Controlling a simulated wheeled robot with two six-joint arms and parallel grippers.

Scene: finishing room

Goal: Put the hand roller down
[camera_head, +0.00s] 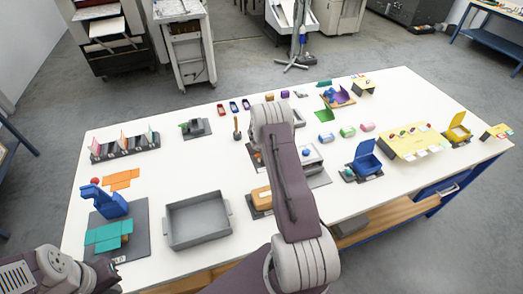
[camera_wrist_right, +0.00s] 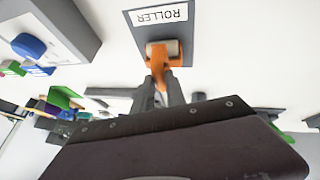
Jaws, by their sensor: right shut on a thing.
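The hand roller (camera_wrist_right: 158,62) shows in the right wrist view, with an orange frame and a pale roller end. My right gripper (camera_wrist_right: 162,88) is shut on it. The roller's head is over the dark pad (camera_wrist_right: 188,32) with the white "ROLLER" label (camera_wrist_right: 160,15); I cannot tell whether it touches the pad. In the head view my right arm hides the gripper and most of that spot. My left gripper (camera_head: 104,272) is at the lower left, near the front left of the table; its jaw opening is unclear.
A grey device with a blue knob (camera_wrist_right: 28,45) stands close beside the pad; the knob also shows in the head view (camera_head: 306,153). A grey open tray (camera_head: 228,206) and a tan block (camera_head: 261,197) are nearer the front. The white table (camera_head: 160,185) has bare patches between items.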

